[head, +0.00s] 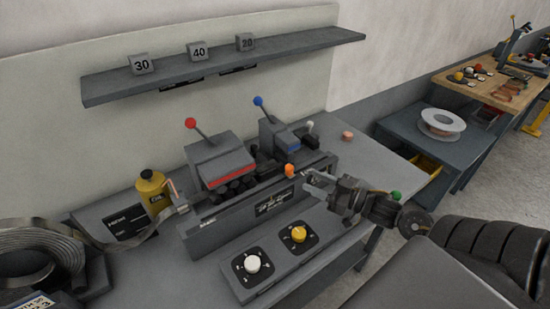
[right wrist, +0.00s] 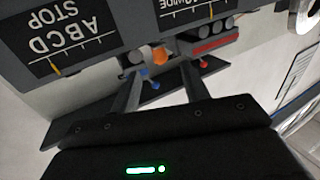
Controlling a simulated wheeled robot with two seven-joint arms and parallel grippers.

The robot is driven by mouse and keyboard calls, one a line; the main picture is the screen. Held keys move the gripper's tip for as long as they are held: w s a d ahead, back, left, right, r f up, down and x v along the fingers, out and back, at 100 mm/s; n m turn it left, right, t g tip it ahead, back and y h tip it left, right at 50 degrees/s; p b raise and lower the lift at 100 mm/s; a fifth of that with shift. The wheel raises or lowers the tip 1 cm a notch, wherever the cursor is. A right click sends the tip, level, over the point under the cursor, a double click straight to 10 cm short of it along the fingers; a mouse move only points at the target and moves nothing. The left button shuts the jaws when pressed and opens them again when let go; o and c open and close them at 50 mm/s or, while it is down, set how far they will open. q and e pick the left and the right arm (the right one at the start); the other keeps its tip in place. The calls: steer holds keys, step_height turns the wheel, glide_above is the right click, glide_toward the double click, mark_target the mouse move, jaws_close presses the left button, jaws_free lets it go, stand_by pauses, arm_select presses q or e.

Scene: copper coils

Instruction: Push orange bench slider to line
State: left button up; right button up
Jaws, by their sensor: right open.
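The orange slider (head: 289,170) is a small upright knob on the top front edge of the grey bench machine (head: 225,212), right of its middle. It also shows in the right wrist view (right wrist: 159,55), just beyond and between the finger ends. My right gripper (head: 311,184) is open and empty, just right of the slider; its fingers (right wrist: 160,75) point toward the machine. I cannot tell whether they touch the slider. Black labels with thin yellow marks show upside down in the wrist view, one at the left (right wrist: 55,68). My left gripper is out of view.
A red-knobbed lever (head: 191,123) and a blue-knobbed lever (head: 259,101) rise behind the slider. A panel with white (head: 252,264) and yellow (head: 299,234) dials lies in front. A yellow can (head: 151,187) and metal coil (head: 35,250) stand left. The bench top right is mostly clear.

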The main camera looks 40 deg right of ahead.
mark_target(284, 174)
steer(key=p+x, duration=0.1)
steer(key=x, duration=0.4)
steer(key=p+x, duration=0.1)
steer(key=x, duration=0.4)
steer(key=shift+d+r, duration=0.15)
steer(key=shift+r, duration=0.1)
steer(key=shift+w+a+f, duration=0.1)
steer(key=shift+w+a, duration=0.1)
steer(key=shift+w, duration=0.35)
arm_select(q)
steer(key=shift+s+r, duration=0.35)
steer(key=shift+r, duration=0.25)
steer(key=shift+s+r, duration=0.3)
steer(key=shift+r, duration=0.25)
arm_select(e)
steer(key=shift+c, duration=0.5)
jaws_close()
